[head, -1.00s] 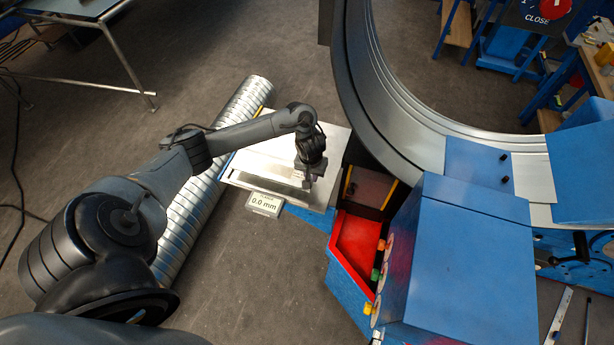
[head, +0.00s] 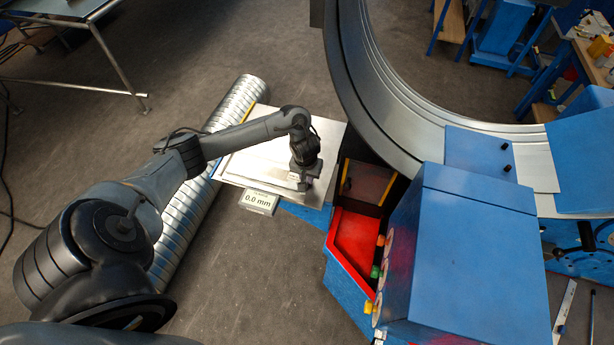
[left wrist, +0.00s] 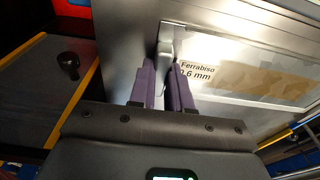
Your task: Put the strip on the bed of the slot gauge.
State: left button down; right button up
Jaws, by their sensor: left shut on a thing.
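The slot gauge's pale flat bed (head: 262,138) lies at mid-picture in the head view. Its display (head: 260,202) at the front reads 0.0 mm. My left gripper (head: 302,186) is low over the right front part of the bed. In the left wrist view, the left gripper (left wrist: 165,88) has its purple fingers shut around a narrow pale grey piece, apparently the end of the strip (left wrist: 165,48). Beside it is a bright sheet with a label (left wrist: 196,72) reading "Ferrabiso" and 0.6 mm. I cannot tell whether the strip touches the bed. My right gripper is out of view.
A spiral duct (head: 195,205) lies under my left arm. A red tray (head: 353,240) and a blue machine housing (head: 450,255) stand close right of the gauge. A large metal ring (head: 385,110) rises behind. Floor in front of the display is clear.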

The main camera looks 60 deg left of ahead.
pick_arm(q)
jog(key=c, duration=1.1)
grip_release()
